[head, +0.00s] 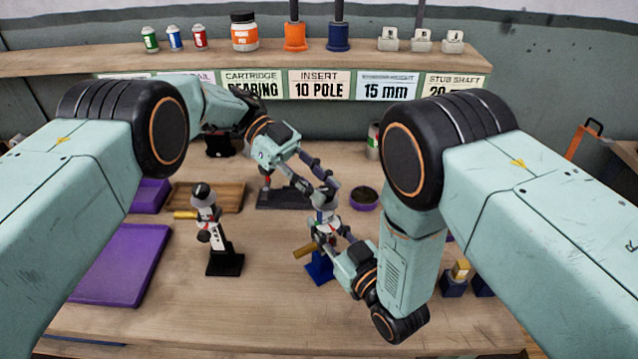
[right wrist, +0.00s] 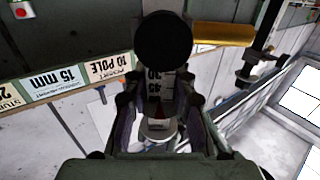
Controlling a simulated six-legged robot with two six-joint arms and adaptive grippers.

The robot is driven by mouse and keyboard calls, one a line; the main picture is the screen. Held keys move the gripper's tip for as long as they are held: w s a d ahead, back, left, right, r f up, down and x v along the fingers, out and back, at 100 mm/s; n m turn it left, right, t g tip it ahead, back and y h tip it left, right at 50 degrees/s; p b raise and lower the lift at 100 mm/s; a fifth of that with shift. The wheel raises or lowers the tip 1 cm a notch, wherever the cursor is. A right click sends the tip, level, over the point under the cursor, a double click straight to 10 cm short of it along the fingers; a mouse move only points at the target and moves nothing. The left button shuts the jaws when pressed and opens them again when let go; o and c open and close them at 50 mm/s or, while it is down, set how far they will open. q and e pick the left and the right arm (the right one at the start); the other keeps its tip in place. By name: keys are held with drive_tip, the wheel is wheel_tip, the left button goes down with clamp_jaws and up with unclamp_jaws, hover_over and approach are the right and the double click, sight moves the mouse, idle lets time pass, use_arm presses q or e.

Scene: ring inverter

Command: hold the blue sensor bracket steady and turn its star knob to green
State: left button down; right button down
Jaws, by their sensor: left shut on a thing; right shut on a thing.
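The blue sensor bracket (head: 320,268) stands upright on the bench at centre, with its blue base and gold cylinder (head: 304,250) showing. My left gripper (head: 323,190) reaches in from behind and is shut on its upper part. My right gripper (head: 330,238) comes from the front right and is shut on the bracket lower down; which part is partly hidden. In the right wrist view, turned upside down, a scale marked 30 and 45 (right wrist: 154,85) shows between the fingers, beyond a round black part (right wrist: 163,38). The gold cylinder (right wrist: 225,33) shows beside it. The star knob's colour setting is not readable.
A similar black-based bracket (head: 222,262) stands to the left, another black base (head: 283,198) behind. Purple trays (head: 120,265) and a wooden tray (head: 235,195) lie at left. A purple dish (head: 363,198) sits behind right.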

use_arm(q)
drive_tip(key=c, duration=1)
unclamp_jaws()
wheel_tip(320, 180, up, 10)
use_arm(e)
drive_tip(key=c, duration=1)
unclamp_jaws()
drive_tip(key=shift+c, duration=0.2)
